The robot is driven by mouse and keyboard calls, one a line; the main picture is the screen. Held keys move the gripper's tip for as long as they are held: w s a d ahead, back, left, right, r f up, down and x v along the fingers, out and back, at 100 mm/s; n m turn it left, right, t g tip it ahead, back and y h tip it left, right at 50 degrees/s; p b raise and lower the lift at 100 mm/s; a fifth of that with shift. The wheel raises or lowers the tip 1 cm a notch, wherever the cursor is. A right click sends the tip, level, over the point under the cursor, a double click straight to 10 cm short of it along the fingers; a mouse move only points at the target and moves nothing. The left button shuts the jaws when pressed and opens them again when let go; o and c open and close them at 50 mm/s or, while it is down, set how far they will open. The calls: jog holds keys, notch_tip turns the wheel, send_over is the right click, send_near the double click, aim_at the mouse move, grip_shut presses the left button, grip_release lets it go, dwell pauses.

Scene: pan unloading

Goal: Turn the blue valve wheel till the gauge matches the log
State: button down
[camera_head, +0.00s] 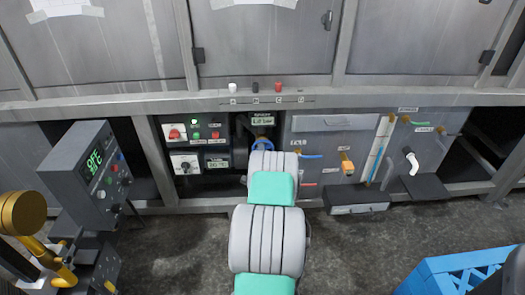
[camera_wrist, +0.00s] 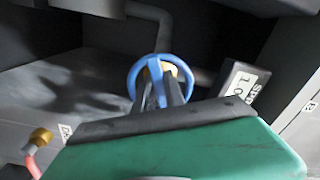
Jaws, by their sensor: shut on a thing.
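The blue valve wheel (camera_wrist: 133,80) is on a grey pipe in the wrist view, with a brass-coloured hub. My gripper (camera_wrist: 164,88) reaches in from below, and its dark fingers are shut on the wheel at its middle. In the head view only a bit of the blue wheel (camera_head: 263,141) shows above my arm, which hides the fingers. The gauge display (camera_head: 262,120) sits just above the wheel in the head view; its digits are too small to read surely. It also shows, tilted and partly cut off, in the wrist view (camera_wrist: 243,82). I cannot pick out the log.
A panel with buttons (camera_head: 194,133) is left of the wheel. Hoses and fittings are on the panel (camera_head: 330,140) to the right. A grey control box (camera_head: 85,170) stands left, a blue crate (camera_head: 455,270) bottom right. Blank-looking papers (camera_head: 64,8) hang above.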

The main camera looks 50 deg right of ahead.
jog(key=c, duration=1.4)
grip_release()
jog(key=p+v, duration=0.1)
jog(key=v, duration=0.7)
